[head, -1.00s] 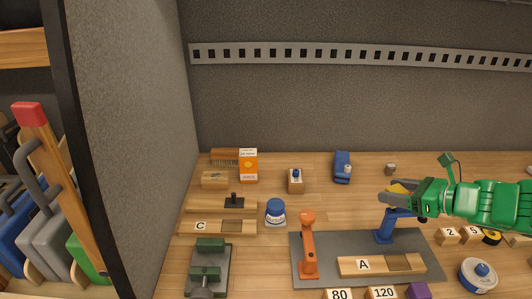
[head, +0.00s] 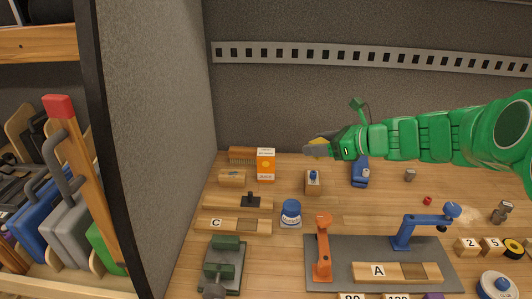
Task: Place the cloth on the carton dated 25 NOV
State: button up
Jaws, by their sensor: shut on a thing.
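An orange carton with a white top (head: 265,166) stands upright at the back left of the bench. The print on it is too small for me to read a date. My gripper (head: 317,148) is up to the right of the carton, apart from it. It is shut on a small yellow cloth (head: 319,141), of which only a part shows between the grey fingers.
A brush (head: 241,155) and a wooden block (head: 232,178) lie beside the carton. A small wooden box with a blue top (head: 313,182), a blue jar (head: 291,211) and a blue tool (head: 360,173) stand nearby. A grey mat (head: 345,250) holds orange and blue arms.

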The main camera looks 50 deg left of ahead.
jog(key=s+a+r+n+g, duration=0.1)
jog(key=s+a+r+g, duration=0.15)
jog(key=s+a, duration=0.55)
send_over(266, 152)
jog(key=shift+t+h, duration=0.3)
jog(key=shift+t, duration=0.15)
jog(key=f, duration=0.8)
jog(key=shift+s+d+f, duration=0.1)
jog(key=shift+s+d, duration=0.15)
jog(key=shift+d, duration=0.15)
jog(key=shift+w+a+f, duration=0.2)
jog(key=shift+a+f, duration=0.15)
jog(key=shift+f, duration=1.65)
jog(key=shift+f, duration=0.1)
jog(key=o, duration=1.1)
jog(key=shift+c, duration=0.2)
